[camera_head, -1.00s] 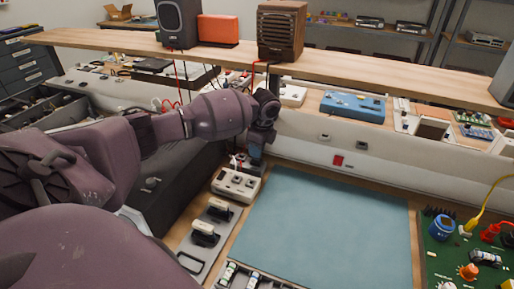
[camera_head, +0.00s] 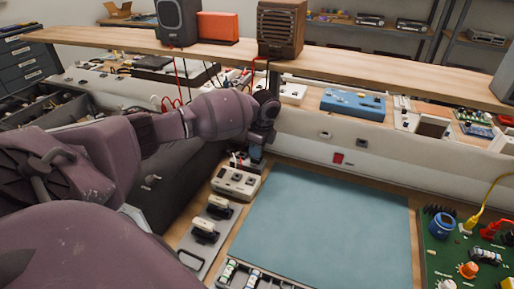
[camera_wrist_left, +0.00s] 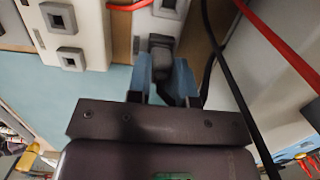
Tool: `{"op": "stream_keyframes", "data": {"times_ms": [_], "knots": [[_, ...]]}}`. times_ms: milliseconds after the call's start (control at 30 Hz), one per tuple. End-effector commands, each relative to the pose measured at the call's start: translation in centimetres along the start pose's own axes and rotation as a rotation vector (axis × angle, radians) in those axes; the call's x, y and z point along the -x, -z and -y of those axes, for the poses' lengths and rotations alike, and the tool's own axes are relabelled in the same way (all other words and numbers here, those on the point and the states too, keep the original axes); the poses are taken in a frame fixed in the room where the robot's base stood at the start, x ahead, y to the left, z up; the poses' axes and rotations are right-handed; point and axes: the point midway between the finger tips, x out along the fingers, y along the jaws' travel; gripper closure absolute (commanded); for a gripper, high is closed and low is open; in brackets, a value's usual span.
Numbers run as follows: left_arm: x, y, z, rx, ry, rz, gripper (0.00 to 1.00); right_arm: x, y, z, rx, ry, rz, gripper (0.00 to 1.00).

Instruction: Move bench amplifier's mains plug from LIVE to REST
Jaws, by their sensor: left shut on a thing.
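My left gripper (camera_head: 255,160) reaches down behind the back edge of a cream socket box (camera_head: 236,182). In the left wrist view the gripper's blue fingers (camera_wrist_left: 166,78) are shut on a dark plug (camera_wrist_left: 160,44). A black cable runs near the fingers. The cream box with grey sockets (camera_wrist_left: 66,32) lies to the left in that view. Another pale block with a grey opening (camera_wrist_left: 172,8) sits just beyond the plug; I cannot tell whether the plug is in it or apart. LIVE and REST labels are not readable. My right gripper is not in view.
A blue-green mat (camera_head: 320,225) lies clear right of the socket box. A grey strip with white-topped parts (camera_head: 208,226) is in front. A wooden shelf (camera_head: 350,72) with a brown speaker (camera_head: 281,28) spans above. Red cables hang nearby. A green board (camera_head: 468,250) is at right.

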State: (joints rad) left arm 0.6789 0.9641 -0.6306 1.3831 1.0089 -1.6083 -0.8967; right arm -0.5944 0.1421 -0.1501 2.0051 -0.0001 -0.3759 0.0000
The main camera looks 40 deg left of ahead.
Motion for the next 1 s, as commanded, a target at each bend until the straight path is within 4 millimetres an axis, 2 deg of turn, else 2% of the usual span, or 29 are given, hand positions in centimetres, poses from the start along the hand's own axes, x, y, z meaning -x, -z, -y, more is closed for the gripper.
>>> {"op": "stream_keyframes", "data": {"times_ms": [300, 333, 500, 533, 867, 1000], "knots": [[0.0, 0.0, 0.0, 0.000, 0.000, 0.000, 1.00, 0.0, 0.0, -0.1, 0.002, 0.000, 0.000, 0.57], [0.0, 0.0, 0.0, 0.000, 0.000, 0.000, 0.78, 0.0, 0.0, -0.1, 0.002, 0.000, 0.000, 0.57], [0.0, 0.0, 0.0, 0.000, 0.000, 0.000, 0.52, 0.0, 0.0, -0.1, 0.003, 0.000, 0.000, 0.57], [0.0, 0.0, 0.0, 0.000, 0.000, 0.000, 0.50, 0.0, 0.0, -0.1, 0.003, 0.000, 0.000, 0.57], [0.0, 0.0, 0.0, 0.000, 0.000, 0.000, 0.50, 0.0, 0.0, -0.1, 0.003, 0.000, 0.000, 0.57], [1.6, 0.0, 0.1, 0.000, 0.004, -0.001, 0.50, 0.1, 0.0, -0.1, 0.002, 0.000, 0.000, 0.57]]}}
